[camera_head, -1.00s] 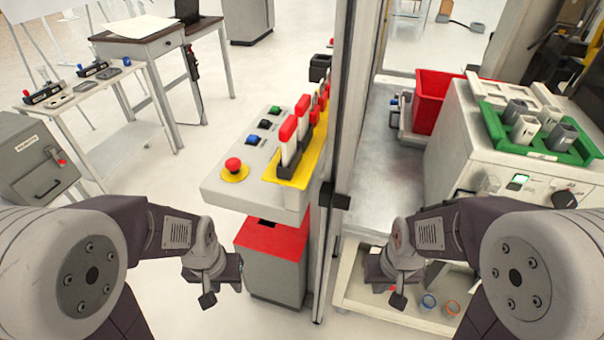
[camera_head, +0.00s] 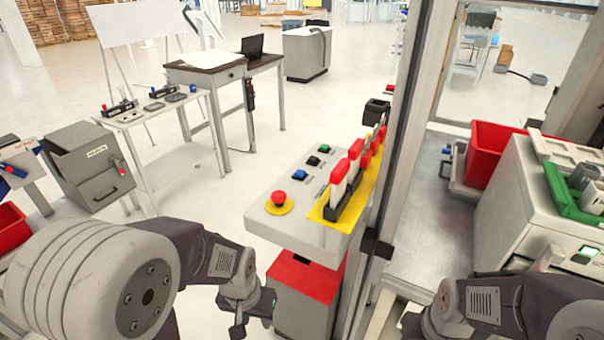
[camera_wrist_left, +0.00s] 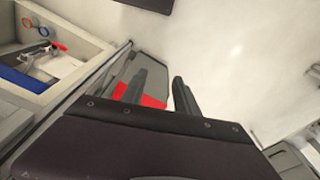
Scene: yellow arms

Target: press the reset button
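A grey control panel (camera_head: 262,222) stands near the middle of the head view. On it are a red mushroom button (camera_head: 278,197) on a yellow disc, a blue button (camera_head: 299,174), a black button (camera_head: 312,161) and a green button (camera_head: 324,148). Their labels are too small to read, so I cannot tell which is reset. My left gripper (camera_head: 254,312) is below and left of the panel, apart from it. In the left wrist view its two fingers (camera_wrist_left: 160,92) are spread with nothing between them. My right gripper (camera_head: 425,325) is at the bottom edge, partly cut off, its fingers unclear.
Red-topped switches (camera_head: 345,180) stand on a yellow plate at the panel's right. A tall frame post (camera_head: 398,130) rises just right of them. A red-topped grey box (camera_head: 305,300) is under the panel.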

